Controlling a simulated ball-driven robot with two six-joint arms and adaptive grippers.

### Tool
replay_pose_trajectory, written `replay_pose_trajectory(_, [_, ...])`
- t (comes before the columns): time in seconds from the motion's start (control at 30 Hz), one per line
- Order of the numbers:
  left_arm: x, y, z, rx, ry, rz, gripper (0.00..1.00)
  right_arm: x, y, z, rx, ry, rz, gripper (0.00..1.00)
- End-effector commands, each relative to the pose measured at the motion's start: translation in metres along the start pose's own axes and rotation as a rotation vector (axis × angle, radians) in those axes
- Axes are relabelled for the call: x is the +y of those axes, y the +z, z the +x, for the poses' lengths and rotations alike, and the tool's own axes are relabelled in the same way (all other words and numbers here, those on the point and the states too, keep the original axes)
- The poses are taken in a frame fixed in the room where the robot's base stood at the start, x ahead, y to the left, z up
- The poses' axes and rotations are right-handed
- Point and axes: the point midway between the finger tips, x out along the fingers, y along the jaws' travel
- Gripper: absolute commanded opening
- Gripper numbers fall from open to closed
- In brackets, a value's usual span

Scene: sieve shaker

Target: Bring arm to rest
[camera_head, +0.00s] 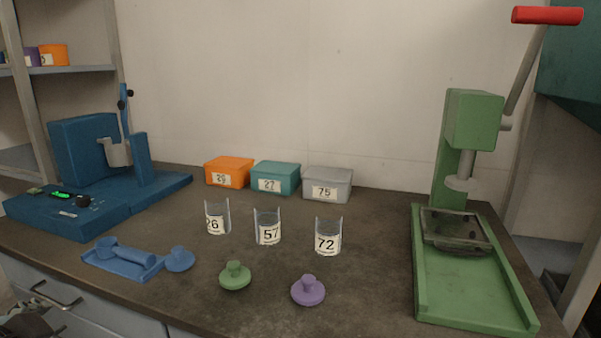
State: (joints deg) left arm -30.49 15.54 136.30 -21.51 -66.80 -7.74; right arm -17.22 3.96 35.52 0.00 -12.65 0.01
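My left gripper (28,322) shows only in part as a dark shape in the bottom left corner, below the counter's front edge. It is cut off by the frame, and I cannot tell whether it is open or shut. It is apart from everything on the counter. My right gripper is not in view.
The counter (370,215) holds a blue machine (85,150) at left and a green press (470,120) with a red handle at right. Three glass beakers (268,226), green (235,277) and purple (308,291) knobbed lids, blue parts (125,258) and lidded boxes (276,178) stand between.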

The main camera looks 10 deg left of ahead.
Motion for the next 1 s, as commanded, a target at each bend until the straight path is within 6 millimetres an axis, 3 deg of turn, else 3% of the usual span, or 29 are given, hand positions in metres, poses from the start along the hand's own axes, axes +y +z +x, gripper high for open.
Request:
replay_pose_trajectory(0.1, [0.044,0.022,-0.02,-0.13,0.179,-0.157,0.68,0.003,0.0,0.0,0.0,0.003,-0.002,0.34])
replay_pose_trajectory(0.37, [0.118,0.045,-0.074,-0.355,0.496,-0.355,0.68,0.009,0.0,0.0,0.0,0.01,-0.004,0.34])
replay_pose_trajectory(0.4, [0.124,0.051,-0.058,-0.36,0.486,-0.348,0.68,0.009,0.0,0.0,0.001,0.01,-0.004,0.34])
replay_pose_trajectory(0.57, [0.151,0.071,-0.016,-0.378,0.485,-0.344,0.68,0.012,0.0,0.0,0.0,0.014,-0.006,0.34])
replay_pose_trajectory(0.77, [0.195,0.111,0.037,-0.412,0.489,-0.342,0.68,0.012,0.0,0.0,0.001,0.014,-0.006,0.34])
replay_pose_trajectory(0.87, [0.224,0.144,0.067,-0.434,0.493,-0.342,0.68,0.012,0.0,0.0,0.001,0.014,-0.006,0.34])
replay_pose_trajectory(1.0, [0.275,0.211,0.101,-0.474,0.5,-0.34,0.68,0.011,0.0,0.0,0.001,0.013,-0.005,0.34])
